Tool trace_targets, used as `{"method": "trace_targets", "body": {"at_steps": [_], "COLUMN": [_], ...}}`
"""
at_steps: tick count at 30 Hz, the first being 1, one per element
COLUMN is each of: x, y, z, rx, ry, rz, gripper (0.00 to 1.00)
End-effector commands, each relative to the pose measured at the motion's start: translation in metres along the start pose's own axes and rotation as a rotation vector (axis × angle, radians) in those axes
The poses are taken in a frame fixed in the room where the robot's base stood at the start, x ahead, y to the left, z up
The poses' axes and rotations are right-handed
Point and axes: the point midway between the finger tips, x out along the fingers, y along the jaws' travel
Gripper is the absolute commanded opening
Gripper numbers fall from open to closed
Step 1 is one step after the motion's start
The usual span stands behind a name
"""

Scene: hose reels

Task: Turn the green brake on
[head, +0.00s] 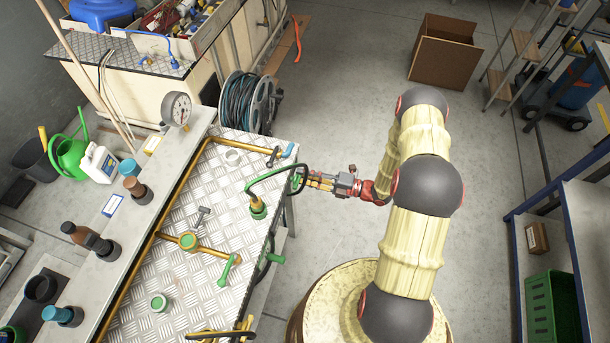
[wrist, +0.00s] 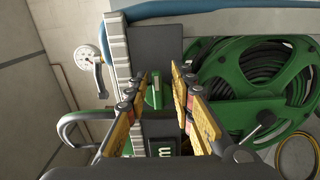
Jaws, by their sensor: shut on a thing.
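The green brake (wrist: 153,92) is a small green handle on a grey plate at the bench's side, between my gripper's yellow fingers in the wrist view. My gripper (wrist: 159,82) is shut on it, with the brake close to the left finger. In the head view my gripper (head: 301,183) reaches to the bench's right edge, and the brake is mostly hidden there by the fingers and the edge. A green hose reel (wrist: 223,62) with dark hose is right of the fingers in the wrist view.
A pressure gauge (head: 177,108) stands behind. Another hose reel (head: 250,102) stands beyond the bench.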

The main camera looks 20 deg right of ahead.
Motion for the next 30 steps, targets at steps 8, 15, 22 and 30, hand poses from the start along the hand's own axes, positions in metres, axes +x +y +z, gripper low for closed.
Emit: {"method": "trace_targets", "body": {"at_steps": [8,15,22,30], "x": [0.001,0.000,0.000,-0.014], "y": [0.006,0.004,0.003,0.003], "z": [0.001,0.001,0.001,0.002], "rx": [-0.005,-0.004,-0.003,-0.003], "ry": [0.003,0.001,0.000,-0.004], "rz": [0.012,0.009,0.007,0.007], "gripper": [0.31,0.45,0.47,0.47]}}
